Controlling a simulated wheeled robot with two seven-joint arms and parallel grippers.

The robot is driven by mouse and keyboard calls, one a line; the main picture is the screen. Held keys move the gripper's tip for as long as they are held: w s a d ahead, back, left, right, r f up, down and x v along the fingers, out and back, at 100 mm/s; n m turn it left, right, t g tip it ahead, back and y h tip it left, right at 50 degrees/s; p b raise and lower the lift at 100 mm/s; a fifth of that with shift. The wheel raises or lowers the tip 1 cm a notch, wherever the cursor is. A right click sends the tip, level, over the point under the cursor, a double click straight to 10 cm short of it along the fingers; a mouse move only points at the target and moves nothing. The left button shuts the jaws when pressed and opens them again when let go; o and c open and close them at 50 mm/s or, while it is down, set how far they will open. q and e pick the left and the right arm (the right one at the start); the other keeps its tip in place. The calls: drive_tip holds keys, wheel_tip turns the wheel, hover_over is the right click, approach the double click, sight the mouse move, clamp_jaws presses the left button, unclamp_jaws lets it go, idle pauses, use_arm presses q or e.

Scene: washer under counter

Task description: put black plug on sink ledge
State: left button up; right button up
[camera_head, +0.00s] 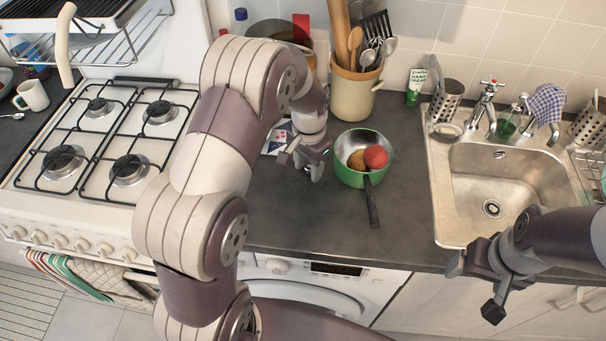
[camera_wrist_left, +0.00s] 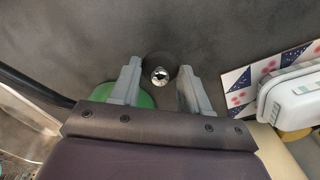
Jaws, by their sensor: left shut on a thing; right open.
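A black round plug (camera_wrist_left: 172,66) with a shiny metal centre sits between the two fingers of my left gripper (camera_wrist_left: 153,85) in the left wrist view. The left gripper is shut on it, over the dark counter. In the head view the left gripper (camera_head: 305,163) is just left of the green pot, and the plug cannot be made out there. The steel sink (camera_head: 465,190) with its flat ledge (camera_head: 437,185) is at the right. My right gripper (camera_head: 474,287) is open and empty in front of the sink's front edge.
A green pot (camera_head: 347,177) holding red and brown round items stands between the left gripper and sink, handle toward the front. A utensil crock (camera_head: 354,97) stands behind it. Taps (camera_head: 487,100), a green cup and holders line the sink's back. Counter right of the pot is clear.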

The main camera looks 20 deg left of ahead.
sight(303, 173)
use_arm(q)
drive_tip(key=shift+s+a+f, duration=0.2)
drive_tip(key=shift+a+f, duration=0.15)
drive_tip(key=shift+a, duration=0.1)
drive_tip(key=shift+s+a+f, duration=0.1)
drive_tip(key=shift+s+f, duration=0.05)
drive_tip(key=shift+f, duration=0.2)
drive_tip(key=f, duration=0.1)
drive_tip(key=f+p, duration=0.1)
drive_tip(key=shift+s+f, duration=0.25)
drive_tip(key=shift+f, duration=0.45)
drive_tip(key=shift+w+f, duration=0.2)
drive_tip(key=o, duration=1)
drive_tip(key=shift+s, duration=0.1)
drive_tip(key=shift+o, duration=0.2)
